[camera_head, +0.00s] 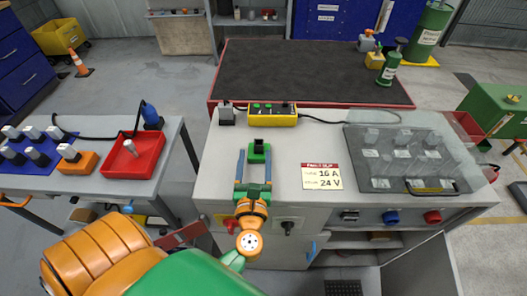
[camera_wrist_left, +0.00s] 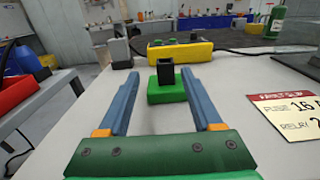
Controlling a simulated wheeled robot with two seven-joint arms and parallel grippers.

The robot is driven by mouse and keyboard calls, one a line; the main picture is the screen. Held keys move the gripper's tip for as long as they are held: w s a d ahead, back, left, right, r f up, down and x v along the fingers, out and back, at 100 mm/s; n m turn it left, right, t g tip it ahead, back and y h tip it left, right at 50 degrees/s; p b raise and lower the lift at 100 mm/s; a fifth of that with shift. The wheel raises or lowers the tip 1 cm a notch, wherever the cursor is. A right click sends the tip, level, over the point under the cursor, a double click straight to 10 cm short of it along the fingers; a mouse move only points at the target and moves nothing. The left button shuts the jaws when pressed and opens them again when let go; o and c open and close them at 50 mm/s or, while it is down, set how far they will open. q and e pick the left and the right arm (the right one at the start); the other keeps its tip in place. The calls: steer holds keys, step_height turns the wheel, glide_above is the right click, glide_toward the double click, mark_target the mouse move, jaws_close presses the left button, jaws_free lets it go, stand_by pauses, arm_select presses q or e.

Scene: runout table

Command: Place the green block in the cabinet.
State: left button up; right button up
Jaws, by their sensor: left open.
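The green block (camera_head: 257,156) sits on the grey worktop, with a black square piece standing on top of it. It also shows in the left wrist view (camera_wrist_left: 167,95), between and slightly beyond the finger tips. My left gripper (camera_head: 254,151) is open, its two blue fingers on either side of the block, with gaps visible to both. In the left wrist view the gripper (camera_wrist_left: 162,74) holds nothing. The grey cabinet body (camera_head: 375,228) is under the worktop, with an open shelf space at the front right. My right gripper is not in view.
A yellow button box (camera_head: 272,121) with a cable stands behind the block. A red bin (camera_head: 117,163) is on the left table. Worktop around the block is mostly clear.

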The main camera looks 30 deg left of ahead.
mark_target(259, 142)
arm_select(q)
steer(key=x, duration=0.4)
steer(key=p+x, duration=0.1)
steer(key=x, duration=0.3)
steer(key=shift+w+d, duration=0.2)
steer(key=shift+w, duration=0.3)
steer(key=shift+s, duration=0.1)
jaws_close()
